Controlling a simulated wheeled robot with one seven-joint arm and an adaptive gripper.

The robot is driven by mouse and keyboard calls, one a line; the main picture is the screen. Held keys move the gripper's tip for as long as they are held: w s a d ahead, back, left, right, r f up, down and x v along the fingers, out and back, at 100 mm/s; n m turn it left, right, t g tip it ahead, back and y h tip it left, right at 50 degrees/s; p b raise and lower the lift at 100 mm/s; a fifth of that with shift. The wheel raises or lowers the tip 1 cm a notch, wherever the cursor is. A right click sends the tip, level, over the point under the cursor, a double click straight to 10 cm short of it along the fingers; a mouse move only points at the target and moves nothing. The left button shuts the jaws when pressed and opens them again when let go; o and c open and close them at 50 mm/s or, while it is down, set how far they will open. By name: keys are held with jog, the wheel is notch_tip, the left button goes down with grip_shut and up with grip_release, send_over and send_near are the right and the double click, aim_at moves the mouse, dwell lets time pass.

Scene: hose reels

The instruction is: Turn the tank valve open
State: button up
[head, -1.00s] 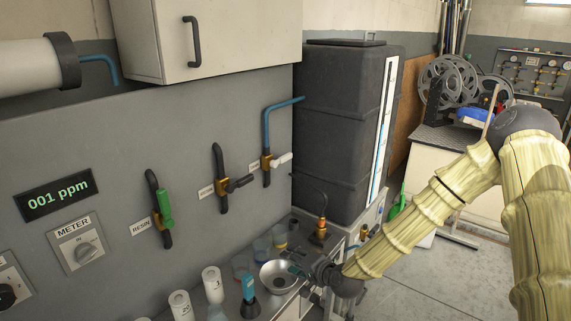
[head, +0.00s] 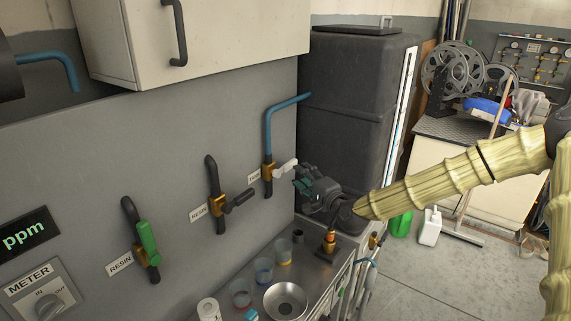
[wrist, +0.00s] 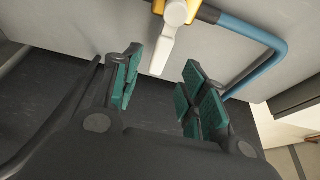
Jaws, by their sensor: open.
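The tank valve (head: 267,172) is a brass body on the wall with a white lever handle (head: 285,168) pointing right. A blue pipe (head: 268,128) rises from it and bends right toward the dark tank (head: 348,105). The label beside it is partly readable. My gripper (head: 299,180) is close to the handle's tip, in front of the tank. In the wrist view, my gripper (wrist: 157,90) is open, and the white handle (wrist: 163,48) points toward the space between its green-padded fingers. I see no finger touching the handle.
Two other wall valves, one with a black handle (head: 238,200) and one with a green handle (head: 147,241), stand left of it. A cabinet (head: 215,35) hangs above.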

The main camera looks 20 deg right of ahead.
aim_at(291, 166)
jog(key=p+x, duration=0.1)
jog(key=x, duration=0.2)
jog(key=p+x, duration=0.1)
jog(key=x, duration=0.3)
jog(key=shift+w+f, duration=0.1)
jog(key=shift+f, duration=0.15)
jog(key=shift+w, duration=0.4)
jog(key=shift+a+r+p, duration=0.1)
jog(key=shift+r+p, duration=0.3)
jog(key=shift+r, duration=0.05)
jog(key=shift+w+a+f, duration=0.1)
jog(key=shift+w+f, duration=0.25)
jog(key=shift+s+r, duration=0.2)
jog(key=shift+s, duration=0.05)
jog(key=c, duration=0.6)
grip_shut()
